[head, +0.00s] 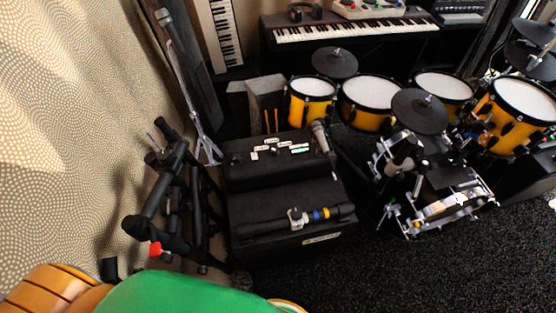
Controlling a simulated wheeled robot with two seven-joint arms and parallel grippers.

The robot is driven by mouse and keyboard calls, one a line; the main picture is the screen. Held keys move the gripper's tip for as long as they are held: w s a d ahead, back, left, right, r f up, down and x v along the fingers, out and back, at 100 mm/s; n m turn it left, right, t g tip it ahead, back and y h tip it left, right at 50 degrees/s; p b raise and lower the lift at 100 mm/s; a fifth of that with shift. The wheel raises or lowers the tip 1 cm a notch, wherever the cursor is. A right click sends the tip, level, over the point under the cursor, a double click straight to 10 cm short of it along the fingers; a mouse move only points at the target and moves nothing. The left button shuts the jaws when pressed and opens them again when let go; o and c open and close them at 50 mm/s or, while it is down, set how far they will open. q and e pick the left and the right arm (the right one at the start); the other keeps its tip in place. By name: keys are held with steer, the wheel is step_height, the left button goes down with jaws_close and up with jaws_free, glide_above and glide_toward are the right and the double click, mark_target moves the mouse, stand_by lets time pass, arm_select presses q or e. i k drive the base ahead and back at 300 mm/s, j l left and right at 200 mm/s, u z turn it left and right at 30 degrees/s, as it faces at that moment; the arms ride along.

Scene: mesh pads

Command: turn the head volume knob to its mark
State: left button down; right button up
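A black amplifier head (240,174) sits at the centre of the head view, behind a lower black cabinet (290,249). Several small pale labels (268,148) are on its top panel, and one of them looks greenish (300,150). The knobs are too small and dark to tell apart, so I cannot make out the volume knob, its pointer or its mark. Neither of my grippers can be made out in this view.
A microphone (319,131) is at the amplifier's right end. A black folding stand (180,190) is at left. Yellow drums (312,100) stand behind and right. Dark carpet (440,275) is clear at front right.

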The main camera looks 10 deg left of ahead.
mark_target(236, 159)
steer(key=l+u, duration=0.1)
steer(key=u, duration=0.25)
steer(key=l+u, duration=0.1)
steer(key=u, duration=0.3)
steer(key=l+u, duration=0.1)
steer(key=u, duration=0.25)
